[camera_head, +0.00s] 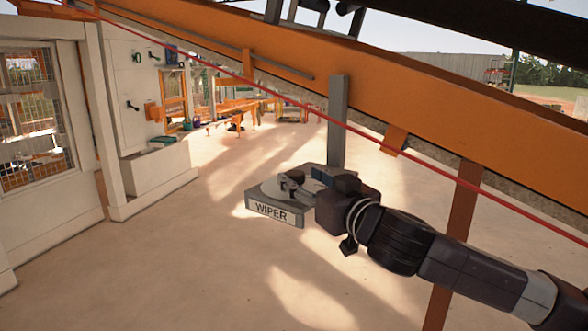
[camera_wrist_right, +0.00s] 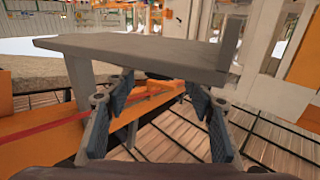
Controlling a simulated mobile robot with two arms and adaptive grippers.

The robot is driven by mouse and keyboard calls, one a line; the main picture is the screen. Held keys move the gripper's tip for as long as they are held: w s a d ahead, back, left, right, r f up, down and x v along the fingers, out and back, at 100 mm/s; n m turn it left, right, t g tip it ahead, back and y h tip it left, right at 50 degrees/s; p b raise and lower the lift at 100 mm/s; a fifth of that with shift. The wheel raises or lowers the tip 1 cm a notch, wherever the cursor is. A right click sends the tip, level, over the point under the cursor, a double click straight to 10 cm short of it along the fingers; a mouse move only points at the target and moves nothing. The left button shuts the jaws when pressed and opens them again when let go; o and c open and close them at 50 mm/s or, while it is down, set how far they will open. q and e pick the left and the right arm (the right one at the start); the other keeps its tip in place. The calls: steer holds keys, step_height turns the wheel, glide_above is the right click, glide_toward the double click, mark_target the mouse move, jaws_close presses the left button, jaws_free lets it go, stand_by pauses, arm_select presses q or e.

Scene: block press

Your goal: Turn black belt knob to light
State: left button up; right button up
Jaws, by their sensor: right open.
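A grey control box (camera_head: 273,218) with a label reading "WIPER" stands near the middle of the head view. On its top is a pale round dial plate with a small black knob (camera_head: 289,184). I see no label reading "belt" or "light". My right gripper (camera_head: 322,184) is just right of the knob, over the box's right side, and hides part of it. In the right wrist view the right gripper (camera_wrist_right: 160,92) is open, with nothing visible between its fingers. A grey slab (camera_wrist_right: 130,52) spans the view beyond its fingertips. My left gripper is out of view.
A grey post (camera_head: 338,122) rises behind the box. A large orange beam (camera_head: 430,100) and a red cable (camera_head: 400,148) cross above my right arm. A white cabinet (camera_head: 150,180) stands at the left. The floor left of the box is clear.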

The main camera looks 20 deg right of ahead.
mark_target(299, 177)
steer(key=w, duration=0.3)
steer(key=shift+w+a+p, duration=0.25)
steer(key=shift+a+p, duration=0.1)
steer(key=shift+w+f, duration=0.15)
steer(key=shift+w, duration=0.05)
steer(key=shift+s, duration=0.1)
steer(key=c, duration=1.2)
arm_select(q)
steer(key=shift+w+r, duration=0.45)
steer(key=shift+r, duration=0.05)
